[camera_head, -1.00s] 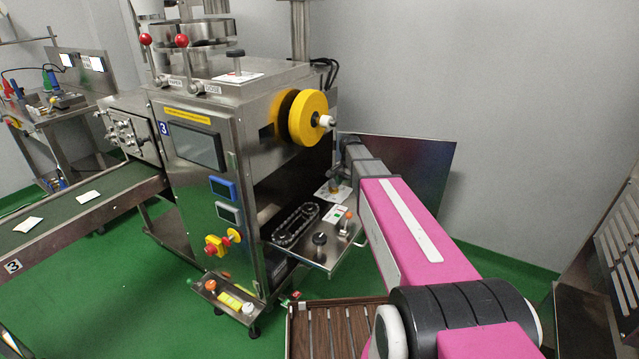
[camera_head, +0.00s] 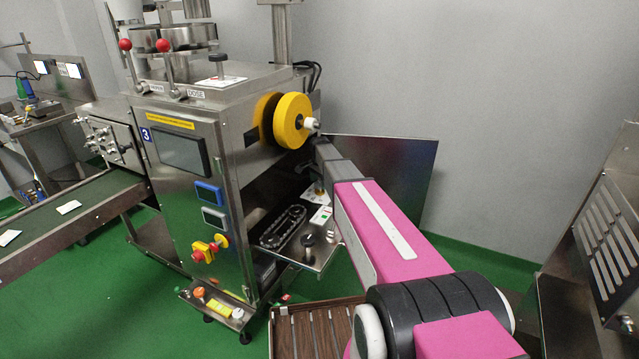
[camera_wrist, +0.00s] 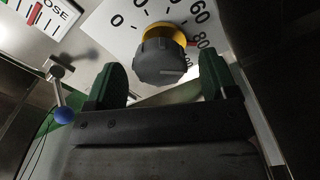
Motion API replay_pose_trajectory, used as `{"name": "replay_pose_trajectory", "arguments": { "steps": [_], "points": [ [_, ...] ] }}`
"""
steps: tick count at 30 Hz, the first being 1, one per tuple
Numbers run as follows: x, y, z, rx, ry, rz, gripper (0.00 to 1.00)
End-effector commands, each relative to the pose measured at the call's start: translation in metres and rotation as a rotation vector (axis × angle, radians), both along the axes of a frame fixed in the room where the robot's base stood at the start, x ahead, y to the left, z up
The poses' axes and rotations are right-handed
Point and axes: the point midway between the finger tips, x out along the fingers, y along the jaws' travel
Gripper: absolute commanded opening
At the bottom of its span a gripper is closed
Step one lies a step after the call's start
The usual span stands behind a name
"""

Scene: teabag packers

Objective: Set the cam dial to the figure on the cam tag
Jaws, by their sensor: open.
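A dark grey dial knob (camera_wrist: 160,62) on a yellow collar (camera_wrist: 165,33) shows in the wrist view. Its white scale plate (camera_wrist: 126,33) carries black figures, 60 and 80 among them, with a red mark near 80. A pale line is on the knob's lower right; I cannot tell what figure it reads. My gripper (camera_wrist: 158,78) is open, its green fingers left and right of the knob, with no grip on it. In the head view my gripper is mostly hidden behind my arm, over the machine's side shelf (camera_head: 318,256). I cannot make out a cam tag.
A yellow reel (camera_head: 293,121) sits above.

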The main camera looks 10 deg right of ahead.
Motion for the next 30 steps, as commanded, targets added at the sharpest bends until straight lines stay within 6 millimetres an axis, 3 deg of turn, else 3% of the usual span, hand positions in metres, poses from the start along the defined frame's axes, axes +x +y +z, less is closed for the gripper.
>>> {"name": "replay_pose_trajectory", "arguments": {
  "steps": [9, 13, 14, 23, 30],
  "points": [
    [0.0, 0.0, -0.0051, 0.0, -0.001, 0.0, 0.76],
    [-0.0001, 0.0, -0.005, 0.0, -0.001, 0.0, 0.33],
    [-0.0001, 0.0, -0.005, 0.0, -0.001, 0.0, 0.29],
    [-0.0001, 0.0, -0.0049, 0.0, -0.001, 0.021, 0.3],
    [-0.0003, -0.0001, -0.0049, 0.001, -0.001, 0.132, 0.3]
  ]
}}
